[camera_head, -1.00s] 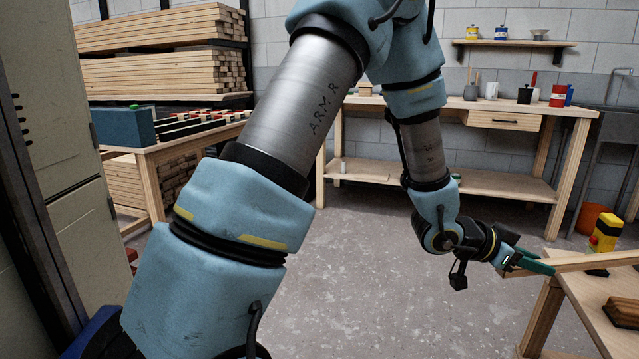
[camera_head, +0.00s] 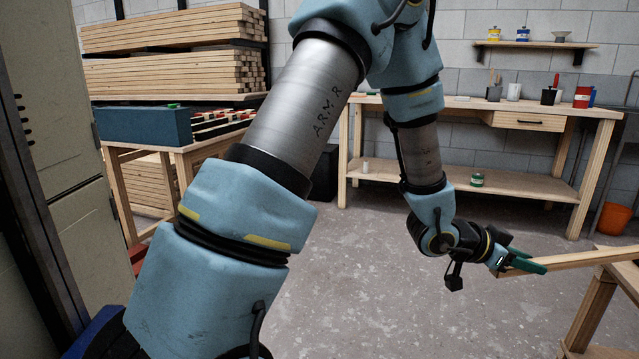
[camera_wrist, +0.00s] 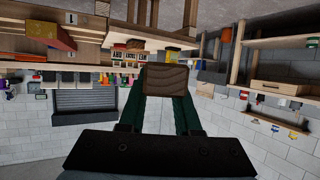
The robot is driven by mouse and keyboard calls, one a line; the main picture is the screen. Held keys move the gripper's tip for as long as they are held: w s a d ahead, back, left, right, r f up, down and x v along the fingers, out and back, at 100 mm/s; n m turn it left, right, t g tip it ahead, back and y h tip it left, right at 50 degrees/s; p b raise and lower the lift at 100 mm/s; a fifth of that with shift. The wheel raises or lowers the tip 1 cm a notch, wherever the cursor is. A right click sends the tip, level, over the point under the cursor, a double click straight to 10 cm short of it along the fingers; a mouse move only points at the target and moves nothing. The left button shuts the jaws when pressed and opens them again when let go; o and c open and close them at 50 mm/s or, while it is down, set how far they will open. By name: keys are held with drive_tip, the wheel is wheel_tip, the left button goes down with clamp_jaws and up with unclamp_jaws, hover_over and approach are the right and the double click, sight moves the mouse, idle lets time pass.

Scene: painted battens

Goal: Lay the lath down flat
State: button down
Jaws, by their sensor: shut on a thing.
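The lath (camera_head: 592,258) is a pale wooden strip at the right of the head view. It is held near its left end and runs roughly level to the right, out of the frame. My gripper (camera_head: 528,262), with green fingers, is shut on it. In the wrist view, the brown end face of the lath (camera_wrist: 166,79) sits between the two green fingers of my gripper (camera_wrist: 166,95). The far end of the lath is hidden in both views.
A wooden table (camera_head: 592,312) stands at the right edge, partly out of frame. A workbench (camera_head: 455,101) with pots stands at the back wall. A stand with a blue box (camera_head: 145,126) and stacked timber are at the left. The grey floor (camera_head: 400,310) between is clear.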

drive_tip(key=w+a+f+n+t+y, duration=0.2)
drive_tip(key=w+a+f+n+t, duration=0.25)
drive_tip(key=w+a, duration=0.55)
drive_tip(key=w+a+f+n+t+y, duration=0.2)
drive_tip(key=w+a+f+n+t, duration=0.3)
drive_tip(key=w+a, duration=0.45)
drive_tip(key=w+a+f+n+t+y, duration=0.1)
drive_tip(key=a+f+n+y, duration=0.2)
drive_tip(key=a, duration=0.8)
drive_tip(key=w+a+f+n+t+y, duration=0.1)
drive_tip(key=a+f+n+y, duration=0.15)
drive_tip(key=a, duration=0.75)
drive_tip(key=w+a+f+n+t+y, duration=0.1)
drive_tip(key=a+f+n+y, duration=0.2)
drive_tip(key=a, duration=0.8)
wheel_tip(320, 180, up, 20)
drive_tip(key=p, duration=2)
drive_tip(key=shift+m+y, duration=0.4)
drive_tip(key=shift+y, duration=0.05)
drive_tip(key=v, duration=0.5)
drive_tip(key=shift+d+r, duration=0.25)
drive_tip(key=shift+d, duration=0.05)
drive_tip(key=shift+a, duration=0.1)
